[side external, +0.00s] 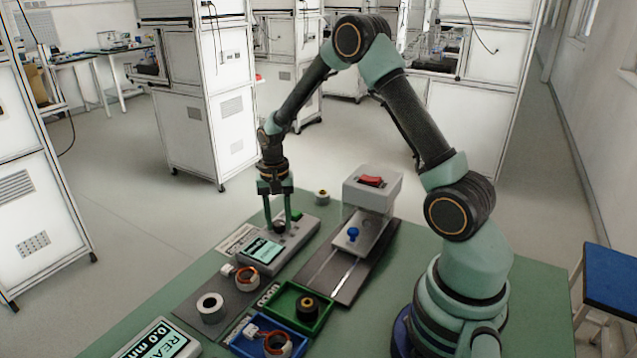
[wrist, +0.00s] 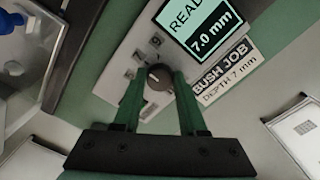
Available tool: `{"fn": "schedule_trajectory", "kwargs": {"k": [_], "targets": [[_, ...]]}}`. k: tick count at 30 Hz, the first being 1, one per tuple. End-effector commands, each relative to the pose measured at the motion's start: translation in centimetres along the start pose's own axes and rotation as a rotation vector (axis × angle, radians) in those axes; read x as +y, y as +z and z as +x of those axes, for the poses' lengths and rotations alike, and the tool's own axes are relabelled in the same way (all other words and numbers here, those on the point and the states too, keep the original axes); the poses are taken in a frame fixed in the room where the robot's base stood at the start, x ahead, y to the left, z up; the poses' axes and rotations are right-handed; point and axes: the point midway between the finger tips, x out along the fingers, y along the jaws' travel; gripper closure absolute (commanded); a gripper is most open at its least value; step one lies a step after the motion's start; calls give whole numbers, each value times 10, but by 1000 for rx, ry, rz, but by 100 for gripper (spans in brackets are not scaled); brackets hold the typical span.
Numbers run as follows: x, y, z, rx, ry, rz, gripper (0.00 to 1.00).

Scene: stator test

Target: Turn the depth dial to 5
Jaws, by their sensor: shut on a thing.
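The depth dial (wrist: 159,77) is a small dark round knob with a pale pointer mark, on a grey control box (wrist: 125,58) with small number marks around it. My gripper (wrist: 158,82) has one green finger on each side of the dial and is shut on it. In the side view my gripper (side external: 280,218) points straight down over the far end of the control box (side external: 300,238), and its fingers partly hide the dial. The box's display (wrist: 207,22) reads 7.0 mm, its top word partly cut off. A label (wrist: 222,68) beside it reads "BUSH JOB DEPTH 7 mm".
A grey press with a red switch (side external: 371,181) and a blue knob (side external: 352,232) stands right of the box. Nearer are a green tray (side external: 279,306) with a dark bush, a blue tray (side external: 240,347) with a copper-wound part, and a 0.0 mm display (side external: 157,342).

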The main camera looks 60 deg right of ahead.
Motion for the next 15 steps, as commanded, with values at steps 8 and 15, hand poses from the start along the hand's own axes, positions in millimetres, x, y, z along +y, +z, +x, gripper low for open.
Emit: {"fn": "schedule_trajectory", "kwargs": {"k": [8, 15], "targets": [[-1, 0, -1, 5, -4, -120, 100], [-2, 0, -1, 12, -8, -317, 100]]}}
